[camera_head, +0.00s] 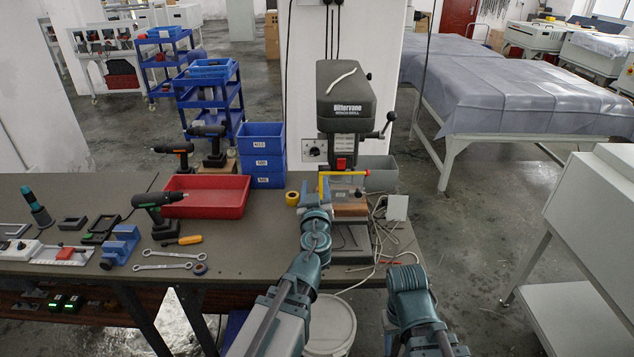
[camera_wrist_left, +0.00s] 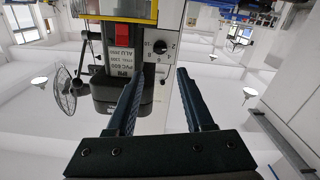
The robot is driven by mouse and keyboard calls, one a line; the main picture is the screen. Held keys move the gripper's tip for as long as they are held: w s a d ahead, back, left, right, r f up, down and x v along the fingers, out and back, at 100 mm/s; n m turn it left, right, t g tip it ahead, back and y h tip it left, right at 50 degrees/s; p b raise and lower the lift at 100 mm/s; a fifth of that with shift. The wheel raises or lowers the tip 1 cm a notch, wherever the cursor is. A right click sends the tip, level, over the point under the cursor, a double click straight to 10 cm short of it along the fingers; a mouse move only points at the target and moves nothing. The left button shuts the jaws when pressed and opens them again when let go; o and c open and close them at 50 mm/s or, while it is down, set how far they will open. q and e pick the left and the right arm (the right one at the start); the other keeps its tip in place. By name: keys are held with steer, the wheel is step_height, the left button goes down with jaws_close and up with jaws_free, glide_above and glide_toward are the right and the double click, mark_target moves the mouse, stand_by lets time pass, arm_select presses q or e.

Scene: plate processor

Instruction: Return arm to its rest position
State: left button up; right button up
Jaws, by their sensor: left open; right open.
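My left arm reaches up to the front of the bench drill press (camera_head: 346,108). My left gripper (camera_wrist_left: 160,85) is open and empty in the left wrist view, its two dark fingers spread apart. In that view the drill press (camera_wrist_left: 123,38) appears upside down beyond the fingers, with its red switch and a yellow bar near the top edge. In the head view the left gripper (camera_head: 325,192) is close to the yellow bar (camera_head: 343,173); its fingers are hard to make out there. My right arm is at the lower right, off the bench edge; its gripper's fingers are not visible.
The bench (camera_head: 240,235) holds a red tray (camera_head: 205,205), stacked blue bins (camera_head: 262,155), cordless drills, wrenches and a yellow screwdriver (camera_head: 184,241). Cables lie right of the press. A white bucket (camera_head: 331,330) stands below the front edge. A white machine (camera_head: 600,210) stands at right.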

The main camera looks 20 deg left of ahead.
arm_select(q)
steer(key=shift+f, duration=0.1)
steer(key=s+d+f+m+g, duration=0.1)
steer(key=s+d+f+g, duration=0.1)
steer(key=s+f+g, duration=0.5)
steer(key=s+d+f+m+g, duration=0.15)
steer(key=s+f+g, duration=0.25)
steer(key=f, duration=0.5)
steer(key=s+d+f+m+g+h, duration=0.2)
steer(key=s+d+m+g, duration=0.1)
steer(key=s+d, duration=0.2)
steer(key=s+d+f+m+g+h, duration=0.2)
steer(key=s+d, duration=0.4)
steer(key=s, duration=0.3)
steer(key=shift+d+f+m+g, duration=0.25)
steer(key=shift+f+m+g, duration=0.6)
steer(key=shift+m, duration=0.1)
